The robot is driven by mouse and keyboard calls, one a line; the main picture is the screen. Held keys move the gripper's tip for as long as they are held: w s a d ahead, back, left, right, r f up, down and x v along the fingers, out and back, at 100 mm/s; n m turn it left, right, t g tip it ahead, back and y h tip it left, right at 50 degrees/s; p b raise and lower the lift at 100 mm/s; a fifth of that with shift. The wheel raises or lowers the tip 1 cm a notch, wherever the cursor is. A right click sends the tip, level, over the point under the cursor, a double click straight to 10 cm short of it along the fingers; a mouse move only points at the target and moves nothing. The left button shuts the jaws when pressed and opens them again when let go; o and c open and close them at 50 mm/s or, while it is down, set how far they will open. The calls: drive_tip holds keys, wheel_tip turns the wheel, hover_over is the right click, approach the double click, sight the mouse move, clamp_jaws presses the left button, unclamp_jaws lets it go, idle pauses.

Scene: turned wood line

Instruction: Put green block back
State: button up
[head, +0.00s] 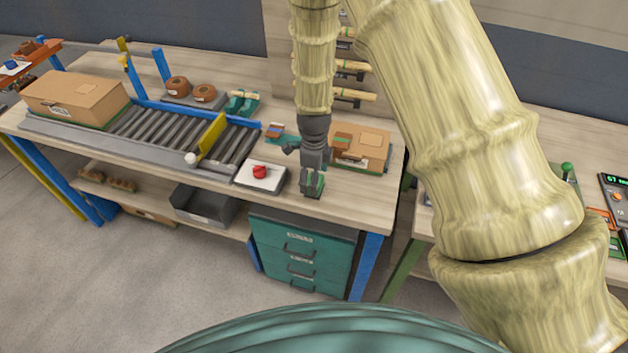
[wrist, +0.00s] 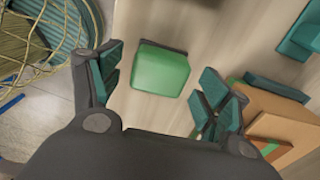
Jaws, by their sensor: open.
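The green block (wrist: 160,70) lies on the wooden bench top near its front edge. It has a rounded, bright green top face and a dark rim along its far side. My gripper (wrist: 163,82) is open, with one teal-padded finger on each side of the block; the block appears between and slightly beyond the fingertips, not gripped. In the head view my gripper (head: 313,186) points down at the front of the bench, right of a white pad. The gripper largely hides the block there, and I cannot clearly tell it from the green pads.
A white pad with a red item (head: 261,172) lies left of the gripper. A cardboard box (head: 367,146) stands behind it to the right. A roller conveyor (head: 150,130) with a large carton (head: 76,98) fills the bench's left. Teal drawers (head: 302,262) sit below.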

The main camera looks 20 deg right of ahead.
wheel_tip(320, 180, up, 11)
drive_tip(key=b, duration=0.3)
drive_tip(key=shift+f+b, duration=0.2)
drive_tip(key=shift+b, duration=0.1)
drive_tip(key=shift+s, duration=0.1)
idle(0.5)
